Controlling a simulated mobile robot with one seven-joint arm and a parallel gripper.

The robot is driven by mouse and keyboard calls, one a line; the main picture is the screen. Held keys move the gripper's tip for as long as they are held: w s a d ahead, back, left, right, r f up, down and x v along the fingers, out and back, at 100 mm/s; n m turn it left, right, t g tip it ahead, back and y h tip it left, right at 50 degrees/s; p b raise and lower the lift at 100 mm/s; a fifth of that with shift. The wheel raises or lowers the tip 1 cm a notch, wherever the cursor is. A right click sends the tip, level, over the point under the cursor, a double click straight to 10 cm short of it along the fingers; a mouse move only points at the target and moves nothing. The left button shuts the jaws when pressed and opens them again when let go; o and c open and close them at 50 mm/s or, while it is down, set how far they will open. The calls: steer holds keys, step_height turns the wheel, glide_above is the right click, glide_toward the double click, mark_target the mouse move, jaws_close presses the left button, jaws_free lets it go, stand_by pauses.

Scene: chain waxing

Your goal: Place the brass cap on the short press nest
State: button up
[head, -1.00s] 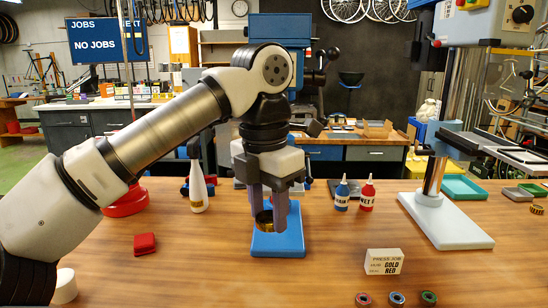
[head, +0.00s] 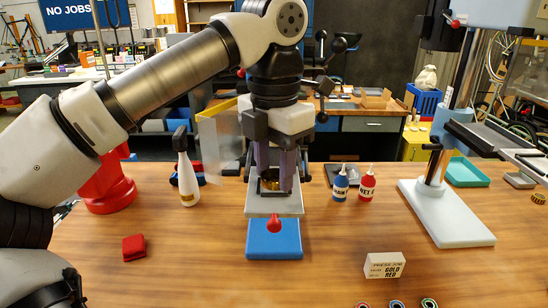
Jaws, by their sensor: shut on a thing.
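My gripper (head: 275,190) points down at the middle of the table, with its fingers shut on the brass cap (head: 271,182). The nest itself cannot be made out behind the fingers and the cap. The arm hides most of what stands behind the gripper.
Blue (head: 340,187) and red (head: 367,186) bottles stand right of the gripper. A white bottle (head: 187,175) and clear yellow-edged panel (head: 219,135) are left. A tall press (head: 445,215) stands right.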

mark_target(274, 170)
steer(key=w+p, duration=0.1)
steer(key=w, duration=0.5)
steer(key=shift+r, duration=0.1)
steer(key=shift+w+f, duration=0.15)
steer(key=shift+f, duration=1.7)
steer(key=shift+f, duration=0.1)
steer(key=shift+f, duration=0.5)
steer(key=o, duration=1.1)
steer(key=shift+r, duration=0.15)
